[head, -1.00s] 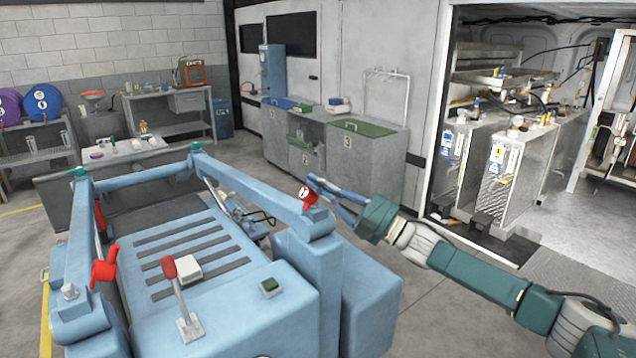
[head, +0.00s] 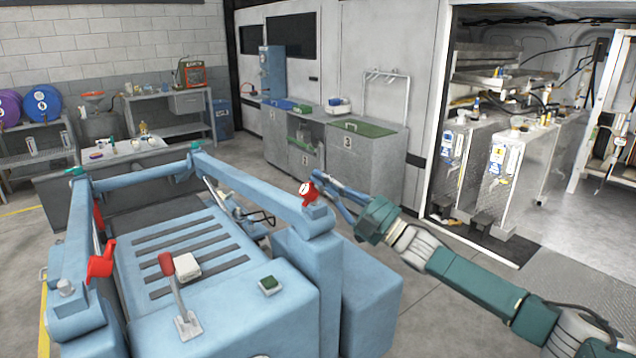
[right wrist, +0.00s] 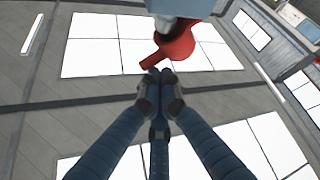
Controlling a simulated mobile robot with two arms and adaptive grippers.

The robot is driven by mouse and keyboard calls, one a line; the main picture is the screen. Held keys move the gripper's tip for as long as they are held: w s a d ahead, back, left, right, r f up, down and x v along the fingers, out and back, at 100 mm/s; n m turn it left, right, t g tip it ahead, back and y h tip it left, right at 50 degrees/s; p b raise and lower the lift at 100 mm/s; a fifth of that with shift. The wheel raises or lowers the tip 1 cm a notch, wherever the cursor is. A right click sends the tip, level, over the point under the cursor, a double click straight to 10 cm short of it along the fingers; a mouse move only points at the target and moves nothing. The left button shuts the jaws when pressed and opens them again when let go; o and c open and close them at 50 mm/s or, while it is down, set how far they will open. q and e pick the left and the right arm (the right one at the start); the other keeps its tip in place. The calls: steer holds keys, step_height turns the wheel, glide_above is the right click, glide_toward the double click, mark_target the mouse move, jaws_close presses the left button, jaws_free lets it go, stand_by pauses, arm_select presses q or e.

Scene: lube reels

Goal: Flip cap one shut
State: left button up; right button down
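A red cap (head: 307,192) with a white marked face sits at the right front corner of the blue machine frame (head: 262,205). The mark is too small to read. In the right wrist view the red cap (right wrist: 176,45) shows at the top, its lip pointing down and left. My right gripper (head: 316,178) is just beside the cap at its right. In the wrist view the right gripper's fingertips (right wrist: 158,78) are together with nothing seen between them, close below the lip; whether they touch it I cannot tell. My left gripper is out of view.
Another red cap (head: 101,262) is on the left rail. A red-knobbed lever (head: 177,290) and a green button (head: 269,286) are on the machine's front. Grey bins (head: 370,165) stand behind, clear of my arm. Open floor (head: 440,325) lies at right.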

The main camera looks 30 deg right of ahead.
steer(key=shift+w+d+f+m+t+h+b, duration=0.1)
steer(key=shift+d+f+m+t+h+b, duration=0.4)
steer(key=shift+m+h, duration=1.2)
steer(key=shift+w+d+f+m+t+h+b, duration=0.1)
steer(key=shift+d+f+m+t+h, duration=0.7)
steer(key=shift+m, duration=1.85)
steer(key=shift+w+d+f+m+t+h+b, duration=0.1)
steer(key=shift+d+f+m+t+h+b, duration=0.35)
steer(key=shift+m+h, duration=1.3)
steer(key=shift+d+f+m+t+y, duration=0.1)
steer(key=shift+f+m+t+y, duration=0.15)
steer(key=shift+m+y, duration=0.25)
steer(key=shift+r, duration=0.1)
